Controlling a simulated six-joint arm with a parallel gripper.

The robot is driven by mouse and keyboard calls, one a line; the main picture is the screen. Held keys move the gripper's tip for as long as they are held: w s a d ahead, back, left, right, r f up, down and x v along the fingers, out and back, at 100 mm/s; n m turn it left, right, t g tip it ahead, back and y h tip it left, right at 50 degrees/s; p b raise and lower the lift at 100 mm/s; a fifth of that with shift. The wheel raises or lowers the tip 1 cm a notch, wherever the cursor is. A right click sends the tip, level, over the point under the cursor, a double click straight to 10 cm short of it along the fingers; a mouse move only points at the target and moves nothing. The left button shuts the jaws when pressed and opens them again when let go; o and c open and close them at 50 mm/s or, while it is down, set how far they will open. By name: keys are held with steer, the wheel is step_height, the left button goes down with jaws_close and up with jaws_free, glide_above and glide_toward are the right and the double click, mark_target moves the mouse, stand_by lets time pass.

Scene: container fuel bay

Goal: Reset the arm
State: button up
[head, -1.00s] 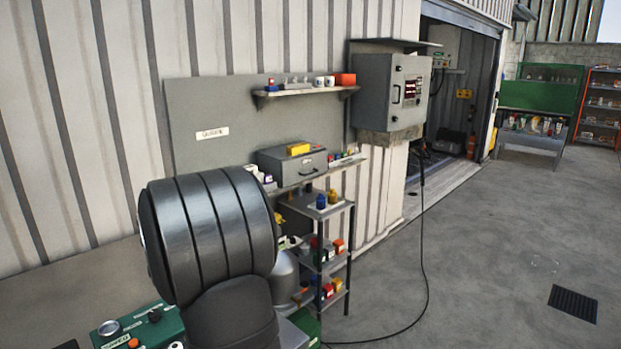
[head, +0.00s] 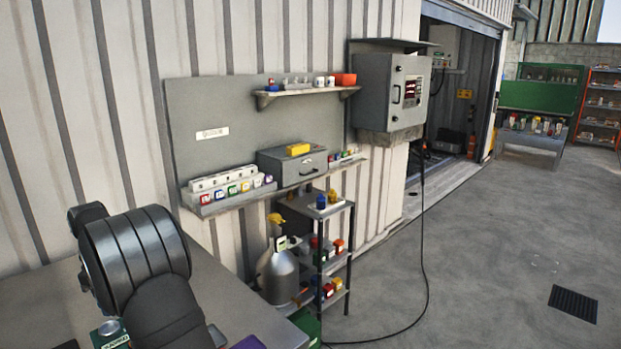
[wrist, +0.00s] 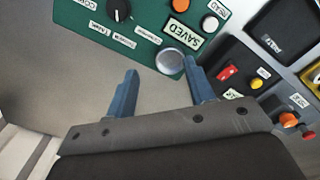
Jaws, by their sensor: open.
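My gripper (wrist: 160,80) shows in the wrist view with its two blue fingers apart and nothing held between them. Just beyond the fingertips is a round silver button (wrist: 170,62) on a green panel (wrist: 75,17). I cannot tell how far the tips are from it. A small display (wrist: 181,39) on the panel reads "SAVED", upside down. In the head view my arm shows at the lower left, bent over the grey bench; my gripper is out of sight there.
In the wrist view the panel also bears a black knob (wrist: 119,9) and an orange button (wrist: 179,5); a dark box with a red switch (wrist: 228,72) sits at right. In the head view, a shelf rack (head: 345,245), a metal jug (head: 277,272) and a grey bench (head: 225,290) stand near my arm.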

steer(key=shift+s+a+f, duration=0.25)
steer(key=shift+a+f, duration=0.25)
steer(key=shift+a, duration=0.3)
steer(key=shift+s+a+f, duration=0.2)
steer(key=shift+a+f, duration=0.3)
steer(key=shift+a, duration=0.3)
steer(key=w+d+r, duration=0.1)
steer(key=d+r, duration=0.2)
steer(key=d, duration=0.6)
steer(key=d+r, duration=0.3)
steer(key=d, duration=0.7)
steer(key=shift+w+d+r, duration=0.2)
steer(key=shift+w+r, duration=0.1)
steer(key=shift+w, duration=0.1)
